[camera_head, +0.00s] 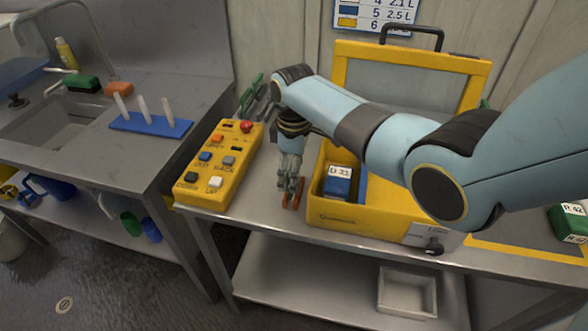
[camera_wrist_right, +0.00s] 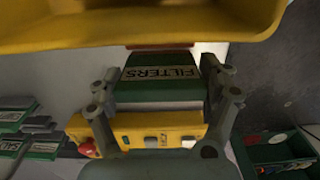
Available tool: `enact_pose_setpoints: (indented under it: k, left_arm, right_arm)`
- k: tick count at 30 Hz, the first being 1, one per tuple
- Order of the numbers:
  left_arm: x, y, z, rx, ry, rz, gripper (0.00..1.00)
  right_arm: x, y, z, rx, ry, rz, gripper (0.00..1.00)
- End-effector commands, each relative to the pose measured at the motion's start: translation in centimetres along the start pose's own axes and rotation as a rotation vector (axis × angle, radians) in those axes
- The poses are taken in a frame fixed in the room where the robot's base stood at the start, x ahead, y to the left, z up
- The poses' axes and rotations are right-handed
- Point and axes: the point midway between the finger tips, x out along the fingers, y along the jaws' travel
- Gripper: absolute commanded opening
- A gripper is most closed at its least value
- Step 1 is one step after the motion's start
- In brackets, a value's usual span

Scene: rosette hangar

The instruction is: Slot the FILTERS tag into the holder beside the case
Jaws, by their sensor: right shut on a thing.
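My right gripper (camera_head: 291,184) points down over the bench, just left of the open yellow case (camera_head: 345,223). In the right wrist view its fingers (camera_wrist_right: 163,100) are shut on the FILTERS tag (camera_wrist_right: 160,74), a green piece with a white lettered strip. In the head view the gripper mostly hides the tag. Orange-red strips (camera_head: 287,199), apparently the holder, stand on the bench at the fingertips. A reddish strip (camera_wrist_right: 160,46) also shows at the tag's far edge in the wrist view. I cannot tell whether the tag sits in it. My left gripper is out of view.
A yellow control box (camera_head: 213,180) with buttons stands left of the gripper. The case holds a blue box (camera_head: 338,185) labelled D 23, and its lid stands open. Green-and-white cards (camera_wrist_right: 42,148) show in the wrist view. Bare bench shows in front of the gripper.

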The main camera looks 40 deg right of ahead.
Motion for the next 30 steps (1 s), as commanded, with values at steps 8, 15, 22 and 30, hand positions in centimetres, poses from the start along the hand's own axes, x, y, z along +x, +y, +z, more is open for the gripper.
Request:
enact_pose_setpoints:
  k: [8,15,22,30]
  left_arm:
    - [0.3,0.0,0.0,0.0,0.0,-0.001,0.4]
    - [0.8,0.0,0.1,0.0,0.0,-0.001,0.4]
    - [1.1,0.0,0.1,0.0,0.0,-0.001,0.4]
    - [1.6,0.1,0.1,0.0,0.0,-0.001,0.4]
  right_arm:
    - [0.5,0.0,0.0,0.0,-0.001,-0.001,0.53]
    - [1.1,0.0,0.0,0.0,-0.001,-0.001,0.53]
    - [1.7,0.0,0.0,0.0,0.0,0.0,0.53]
    - [2.3,0.0,0.0,0.0,0.0,0.0,0.53]
